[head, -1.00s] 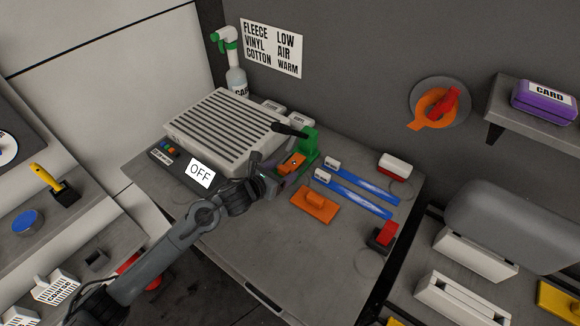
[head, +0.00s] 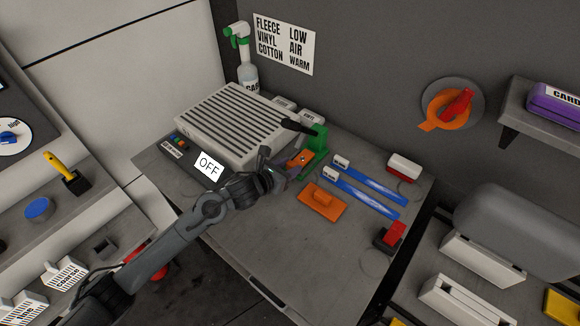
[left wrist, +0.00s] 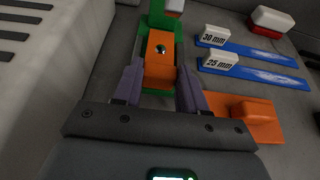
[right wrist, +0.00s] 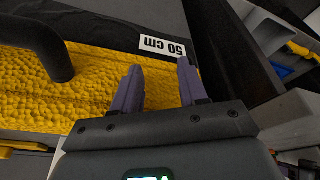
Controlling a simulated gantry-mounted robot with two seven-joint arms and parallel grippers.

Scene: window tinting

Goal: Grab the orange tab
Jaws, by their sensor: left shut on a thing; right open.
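The orange tab (head: 307,155) is part of a green stand (head: 317,142) with a black lever, at the back of the grey table. It also shows in the left wrist view (left wrist: 160,50), with a small shiny round knob on it. My left gripper (head: 294,166) reaches it from the front left. In the left wrist view its two purple fingers (left wrist: 160,75) are shut on the tab, one on each side. My right gripper (right wrist: 160,68) is outside the head view. In the right wrist view it is open and empty, near a yellow textured surface.
A white slatted box (head: 232,125) stands left of the stand, with an OFF sign (head: 209,165) before it. An orange block with a handle (head: 322,201) and two blue strips (head: 365,189) lie to the right. The table's front is clear.

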